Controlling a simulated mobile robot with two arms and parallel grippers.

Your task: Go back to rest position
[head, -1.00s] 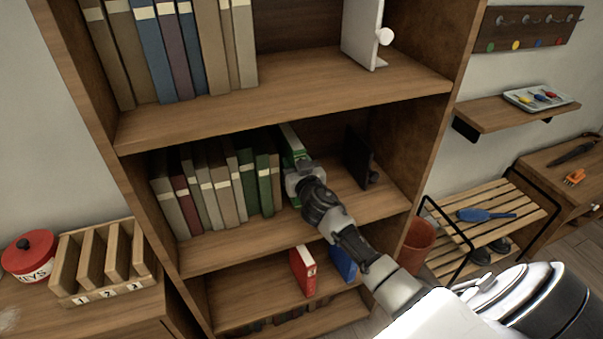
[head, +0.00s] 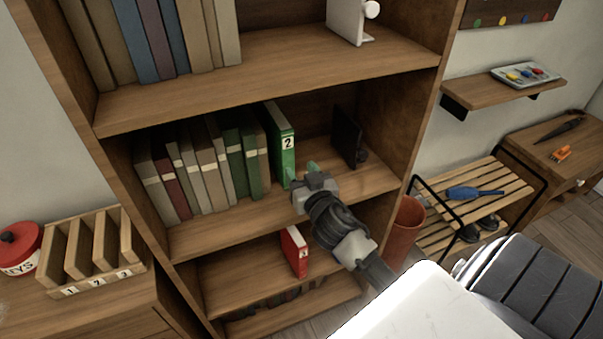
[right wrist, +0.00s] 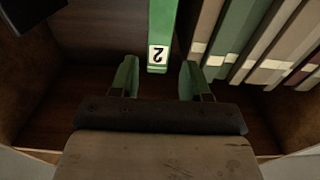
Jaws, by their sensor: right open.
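My right gripper (head: 303,177) is open in front of the middle shelf, just short of a green book marked 2 (head: 284,150). The green book stands upright at the right end of the row of books. In the right wrist view the gripper's two fingers (right wrist: 157,80) are apart, and the green book (right wrist: 162,30) stands beyond them, with a gap between. My left gripper is in neither view.
A black bookend (head: 347,138) stands to the right on the same shelf (head: 215,235). A red book (head: 294,252) stands on the shelf below. A slatted bench (head: 465,208) and a reddish bin (head: 405,228) are at right. A wooden sorter (head: 90,255) sits at left.

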